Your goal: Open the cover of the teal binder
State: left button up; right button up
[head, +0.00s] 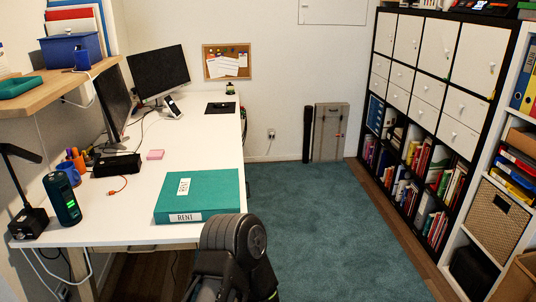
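The teal binder (215,192) lies flat and closed near the front right corner of the white desk. A white label is on its cover, and another on its front spine edge seems to read "RENT". Neither of my grippers shows in the head view. A black rounded mechanical part, which looks like a link of my own, rises at the bottom centre. It overlaps the desk's front right corner and stands close to the binder's lower right corner.
The white desk (205,140) is bare behind the binder. Two monitors (160,73) are further back. Teal carpet (320,230) lies open to the right.

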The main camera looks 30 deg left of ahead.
aim_at(216, 189)
jog(key=i+u, duration=0.35)
jog(key=i+l+u, duration=0.15)
jog(key=i+u, duration=0.2)
jog(key=i, duration=0.15)
jog(key=i+l+u, duration=0.45)
jog(key=i+u, duration=0.35)
jog(key=i+l+u, duration=0.15)
jog(key=u, duration=0.25)
jog(key=i+l+u, duration=0.45)
jog(key=k+j, duration=0.05)
jog(key=j, duration=0.05)
